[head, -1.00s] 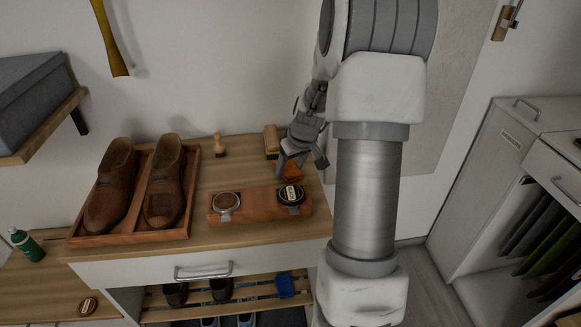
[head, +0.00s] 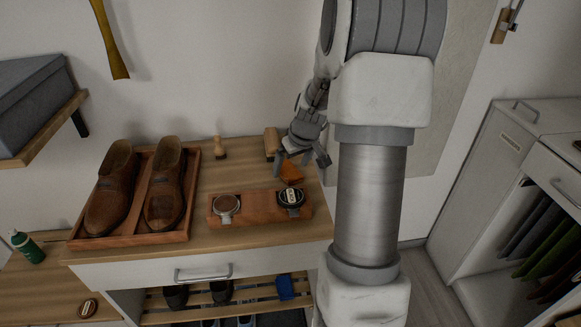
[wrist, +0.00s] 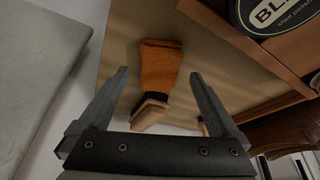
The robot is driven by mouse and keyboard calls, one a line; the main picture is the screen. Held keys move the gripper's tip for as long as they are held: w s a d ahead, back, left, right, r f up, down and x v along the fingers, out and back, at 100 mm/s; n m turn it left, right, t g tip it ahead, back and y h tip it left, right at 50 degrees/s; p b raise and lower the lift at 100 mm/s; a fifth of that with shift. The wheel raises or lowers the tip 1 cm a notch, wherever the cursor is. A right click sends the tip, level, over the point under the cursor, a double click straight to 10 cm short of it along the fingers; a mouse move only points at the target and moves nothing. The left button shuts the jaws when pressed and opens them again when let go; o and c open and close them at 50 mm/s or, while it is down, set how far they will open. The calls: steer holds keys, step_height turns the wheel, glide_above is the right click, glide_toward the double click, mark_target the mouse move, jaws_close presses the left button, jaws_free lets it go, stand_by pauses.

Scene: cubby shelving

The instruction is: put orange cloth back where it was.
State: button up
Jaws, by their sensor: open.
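The orange cloth (head: 291,171) lies on the wooden bench top (head: 239,178), behind the right end of the wooden block with the polish tins. In the wrist view the cloth (wrist: 160,62) is a small orange piece, ahead of and between my fingers and not touched by them. My gripper (head: 306,158) is open and empty, just above and behind the cloth in the head view. Both spread fingers of the gripper (wrist: 159,92) show in the wrist view. My arm hides the bench's right part.
The tin block (head: 259,206) holds a dark tin (head: 291,196) and a pale-topped tin (head: 226,203). A brush (head: 271,142) stands close to the gripper, by the wall. Brown shoes (head: 166,188) sit in a tray at left. Some bench top between tray and brush is clear.

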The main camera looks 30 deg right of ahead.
steer(key=p+v, duration=0.1)
steer(key=v, duration=0.9)
steer(key=shift+s+r, duration=0.15)
steer(key=shift+s, duration=0.05)
